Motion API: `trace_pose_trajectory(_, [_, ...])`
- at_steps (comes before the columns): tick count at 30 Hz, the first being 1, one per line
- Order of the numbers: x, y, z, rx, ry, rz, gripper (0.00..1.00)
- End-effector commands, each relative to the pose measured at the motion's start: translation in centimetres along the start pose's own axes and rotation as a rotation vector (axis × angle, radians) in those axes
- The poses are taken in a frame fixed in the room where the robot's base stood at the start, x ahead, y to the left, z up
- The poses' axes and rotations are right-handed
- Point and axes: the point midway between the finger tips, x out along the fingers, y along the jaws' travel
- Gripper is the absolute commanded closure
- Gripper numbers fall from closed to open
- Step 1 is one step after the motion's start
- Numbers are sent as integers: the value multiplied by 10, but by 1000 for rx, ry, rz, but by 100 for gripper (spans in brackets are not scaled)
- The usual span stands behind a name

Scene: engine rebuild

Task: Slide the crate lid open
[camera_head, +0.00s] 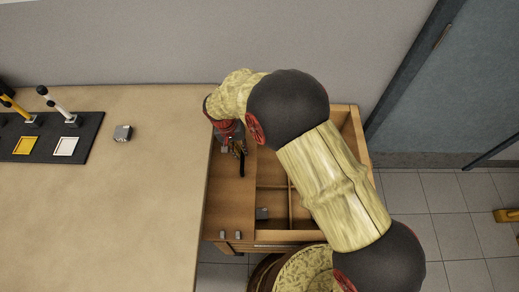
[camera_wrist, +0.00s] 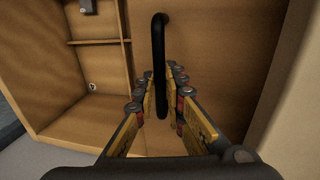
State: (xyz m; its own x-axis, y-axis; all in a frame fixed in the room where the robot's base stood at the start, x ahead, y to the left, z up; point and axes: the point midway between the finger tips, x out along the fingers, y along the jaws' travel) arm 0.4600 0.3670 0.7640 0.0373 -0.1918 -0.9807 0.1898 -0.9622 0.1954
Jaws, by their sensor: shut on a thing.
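The wooden crate (camera_head: 355,125) stands against the right end of the table. Its flat wooden lid (camera_head: 228,195) covers the left part, and divided compartments show open to the right of it. A black bar handle (camera_head: 242,165) stands on the lid; it also shows in the wrist view (camera_wrist: 159,45). My gripper (camera_head: 238,147) is at the handle, partly hidden by my arm. In the wrist view, my gripper's fingers (camera_wrist: 161,100) are closed on either side of the bar. My arm hides much of the crate's right side.
A grey part (camera_head: 262,213) lies in a compartment. Two small grey blocks (camera_head: 230,235) sit near the lid's front edge. The table (camera_head: 150,200) is mostly clear, with a small metal block (camera_head: 123,133) and a dark tool mat (camera_head: 88,125). A wall rises behind.

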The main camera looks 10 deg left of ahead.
Motion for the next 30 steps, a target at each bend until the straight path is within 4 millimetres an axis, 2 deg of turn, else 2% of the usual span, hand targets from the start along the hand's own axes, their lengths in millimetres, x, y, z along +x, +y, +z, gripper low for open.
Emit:
trace_pose_trajectory(3, [-2, -15, 0, -2, 0, 1, 100])
trace_pose_trajectory(6, [-4, -21, 0, -1, 0, 0, 100])
trace_pose_trajectory(19, [-5, -24, -1, 0, 1, 0, 100])
trace_pose_trajectory(20, [-5, -24, -1, 0, 1, 0, 87])
trace_pose_trajectory(30, [-5, -24, -1, 0, 0, 0, 70])
